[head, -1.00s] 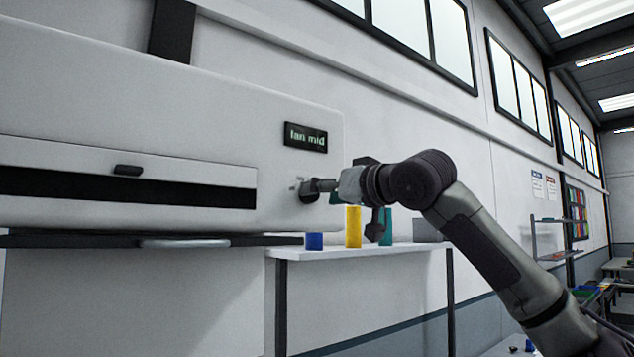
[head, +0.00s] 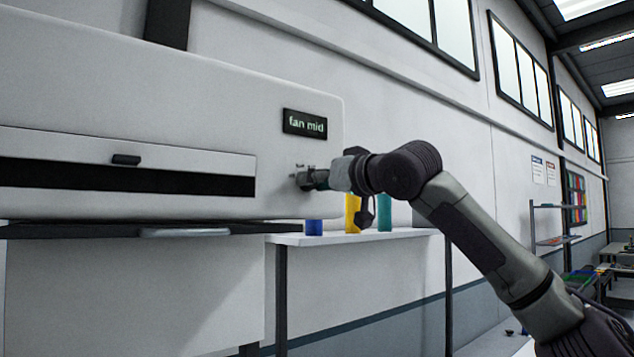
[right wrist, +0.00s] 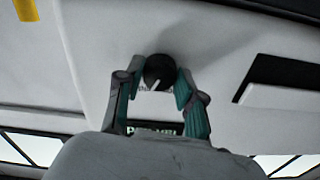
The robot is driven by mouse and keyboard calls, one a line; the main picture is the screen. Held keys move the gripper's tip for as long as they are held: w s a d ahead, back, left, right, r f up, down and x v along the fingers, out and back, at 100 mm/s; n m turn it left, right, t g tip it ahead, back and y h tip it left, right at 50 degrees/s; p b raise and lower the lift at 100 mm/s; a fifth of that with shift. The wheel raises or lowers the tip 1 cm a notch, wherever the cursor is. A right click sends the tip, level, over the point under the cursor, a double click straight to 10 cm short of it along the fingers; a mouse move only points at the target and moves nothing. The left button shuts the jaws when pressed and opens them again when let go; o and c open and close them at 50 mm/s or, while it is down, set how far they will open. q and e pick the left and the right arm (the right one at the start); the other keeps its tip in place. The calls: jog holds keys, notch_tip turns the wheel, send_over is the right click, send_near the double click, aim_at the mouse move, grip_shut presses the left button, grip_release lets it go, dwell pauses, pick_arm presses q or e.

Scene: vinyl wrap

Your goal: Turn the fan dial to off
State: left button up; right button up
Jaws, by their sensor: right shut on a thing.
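The fan dial (right wrist: 158,72) is a round dark knob with a light pointer line on the white machine's face (head: 200,90). In the head view the dial (head: 304,181) is small and partly covered by my right gripper (head: 314,179). In the right wrist view my right gripper (right wrist: 156,82) has its teal-padded fingers on either side of the dial, shut on it. The small display (head: 305,124) above the dial reads "fan mid". My left gripper is not in view.
A white side shelf (head: 350,237) stands right of the machine with a blue block (head: 314,227), a yellow block (head: 352,212) and a teal block (head: 384,212) on it, below my right arm. A dark slot with a handle (head: 126,160) is at left.

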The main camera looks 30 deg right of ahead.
jog(key=n+p, duration=0.6)
jog(key=n, duration=1.3)
jog(key=shift+d+n+p, duration=0.1)
jog(key=shift+n+p, duration=0.2)
jog(key=shift+n, duration=0.1)
dwell(0.4)
jog(key=o, duration=1.1)
jog(key=shift+o, duration=0.2)
